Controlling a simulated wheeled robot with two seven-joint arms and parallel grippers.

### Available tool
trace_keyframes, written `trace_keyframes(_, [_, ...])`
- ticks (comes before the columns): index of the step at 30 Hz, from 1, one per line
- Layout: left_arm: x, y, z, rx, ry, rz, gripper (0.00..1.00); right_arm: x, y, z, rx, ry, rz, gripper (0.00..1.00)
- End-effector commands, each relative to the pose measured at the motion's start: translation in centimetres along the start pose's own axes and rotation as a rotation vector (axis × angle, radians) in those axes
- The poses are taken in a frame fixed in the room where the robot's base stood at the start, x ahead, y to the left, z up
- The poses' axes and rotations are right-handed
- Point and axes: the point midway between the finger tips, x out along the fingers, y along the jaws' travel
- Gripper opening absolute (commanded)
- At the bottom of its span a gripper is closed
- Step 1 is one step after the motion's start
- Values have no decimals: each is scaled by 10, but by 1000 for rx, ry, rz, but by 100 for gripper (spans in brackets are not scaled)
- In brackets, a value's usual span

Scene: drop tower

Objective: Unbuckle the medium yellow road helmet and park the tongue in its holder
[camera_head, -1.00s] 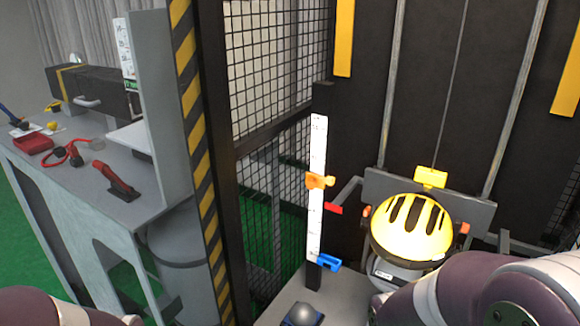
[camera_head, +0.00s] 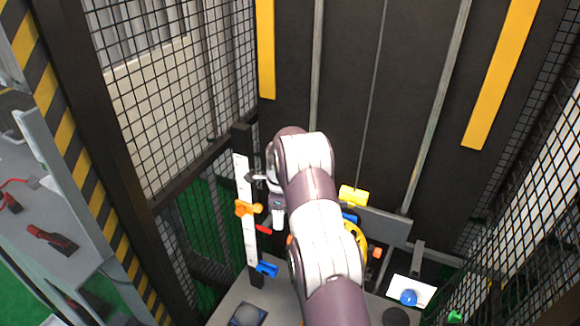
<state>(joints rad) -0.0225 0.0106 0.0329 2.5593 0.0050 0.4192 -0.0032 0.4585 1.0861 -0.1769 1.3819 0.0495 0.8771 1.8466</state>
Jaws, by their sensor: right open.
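The yellow helmet (camera_head: 357,236) is mostly hidden behind my right arm; only a curved yellow edge shows to the right of the arm. Its strap, buckle and tongue are not visible, and I cannot make out the tongue's holder. My right gripper (camera_head: 278,222) is at the end of the arm rising through the middle of the picture. It points down, left of the helmet and close to the white scale post. It is open, with nothing seen in it. My left gripper is not in view.
The white scale post (camera_head: 247,225) carries an orange clamp (camera_head: 246,208) and a blue clamp (camera_head: 267,269). A yellow block (camera_head: 353,195) sits above the helmet. A white plate with a blue knob (camera_head: 409,297) is at lower right. Mesh walls (camera_head: 150,90) close both sides.

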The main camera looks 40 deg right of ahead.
Motion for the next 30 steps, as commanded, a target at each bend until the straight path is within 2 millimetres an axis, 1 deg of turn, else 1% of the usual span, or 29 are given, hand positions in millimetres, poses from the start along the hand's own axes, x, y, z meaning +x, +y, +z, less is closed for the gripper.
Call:
trace_keyframes(1, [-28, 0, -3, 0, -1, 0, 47, -15, -11, -11, 123, 0, 11, 51])
trace_keyframes(3, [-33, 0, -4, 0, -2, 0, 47, -10, -21, -21, 250, 0, 18, 51])
trace_keyframes(5, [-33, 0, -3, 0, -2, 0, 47, -5, -26, -24, 306, 0, 19, 51])
trace_keyframes(11, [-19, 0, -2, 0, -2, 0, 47, 16, -27, -25, 326, 0, 20, 51])
trace_keyframes(14, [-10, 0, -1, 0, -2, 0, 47, 32, -26, -25, 324, 0, 20, 51])
trace_keyframes(22, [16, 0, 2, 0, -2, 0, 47, 86, -25, -25, 322, 0, 20, 51])
trace_keyframes(24, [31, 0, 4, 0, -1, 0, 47, 103, -25, -24, 322, 0, 19, 51])
trace_keyframes(27, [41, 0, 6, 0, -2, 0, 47, 115, -25, -24, 322, -1, 17, 51])
trace_keyframes(30, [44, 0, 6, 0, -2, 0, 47, 119, -25, -24, 322, -1, 17, 51])
